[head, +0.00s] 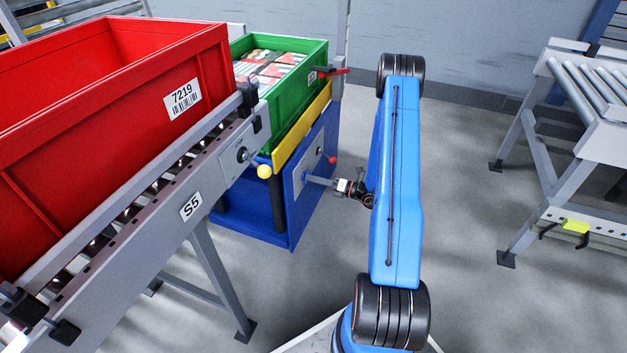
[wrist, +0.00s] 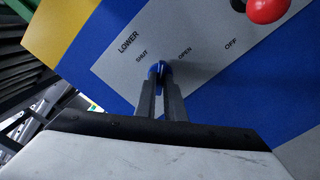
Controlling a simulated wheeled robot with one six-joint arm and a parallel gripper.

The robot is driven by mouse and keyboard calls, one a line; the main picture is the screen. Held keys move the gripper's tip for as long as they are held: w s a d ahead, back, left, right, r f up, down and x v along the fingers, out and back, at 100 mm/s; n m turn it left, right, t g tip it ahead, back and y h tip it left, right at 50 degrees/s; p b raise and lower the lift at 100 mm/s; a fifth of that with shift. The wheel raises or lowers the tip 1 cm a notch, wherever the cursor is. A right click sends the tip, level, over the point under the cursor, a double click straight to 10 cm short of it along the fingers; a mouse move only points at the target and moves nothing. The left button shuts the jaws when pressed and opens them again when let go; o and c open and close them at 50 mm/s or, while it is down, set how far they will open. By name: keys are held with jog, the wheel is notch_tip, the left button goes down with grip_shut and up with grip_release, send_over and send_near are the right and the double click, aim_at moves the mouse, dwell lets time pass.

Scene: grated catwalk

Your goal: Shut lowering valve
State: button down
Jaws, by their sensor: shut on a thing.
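The lowering valve handle (wrist: 157,68) is a small blue piece under the word LOWER on a grey panel (wrist: 120,48), between the marks SHUT and OPEN. My gripper (wrist: 161,75) is shut on the handle, its two fingers on either side of it. Most of the handle is hidden by the fingers, so I cannot tell which mark it points at. In the head view my gripper (head: 308,179) reaches left to the grey panel (head: 318,160) on the blue lift table (head: 298,215); the handle is too small to make out there.
A red-knobbed lever (wrist: 266,8) by the mark OFF sits close right of the handle. A yellow-knobbed lever (head: 264,171) is on the conveyor carrying a red crate (head: 110,130). A green crate (head: 312,82) is on the lift. Floor right of my arm is clear, up to another roller conveyor (head: 590,130).

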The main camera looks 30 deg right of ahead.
jog(key=shift+d+n, duration=0.1)
jog(key=shift+n, duration=4.9)
jog(key=c, duration=1.8)
grip_release()
jog(key=shift+c, duration=0.2)
jog(key=v, duration=1.7)
jog(key=shift+s, duration=0.2)
jog(key=shift+d+f, duration=0.1)
jog(key=shift+d, duration=0.05)
